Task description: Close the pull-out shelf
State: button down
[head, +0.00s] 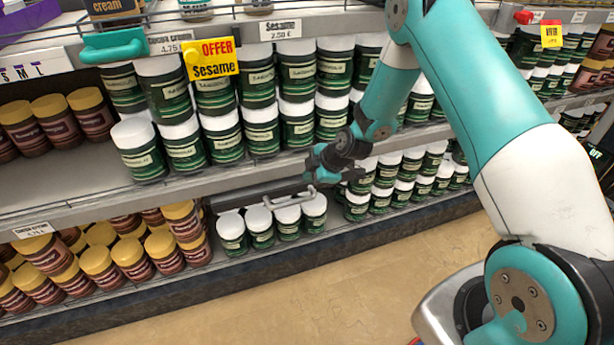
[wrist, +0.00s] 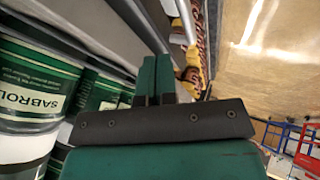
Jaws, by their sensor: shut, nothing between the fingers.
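The pull-out shelf (head: 265,194) shows in the head view as a dark-fronted panel above a row of white-lidded green jars, low in the middle of the rack. A light grey bar handle (head: 292,200) sits on its front. How far the shelf stands out is hard to tell. My gripper (head: 314,168) is just above and beside the right end of the handle, and I cannot tell whether they touch. In the wrist view my gripper's fingers (wrist: 155,78) are together and empty. A pale bar, probably the handle (wrist: 186,28), shows beyond them.
Green jars (head: 260,130) fill the shelf above, and more jars (head: 400,178) stand to the right. Brown jars with yellow lids (head: 100,262) stand at the lower left. A teal handle (head: 114,46) juts out at the upper left. The floor (head: 330,290) in front is clear.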

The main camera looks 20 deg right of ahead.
jog(key=b, duration=0.2)
send_near(266, 198)
jog(key=b+x, duration=0.2)
jog(key=x, duration=0.5)
jog(key=shift+w, duration=0.15)
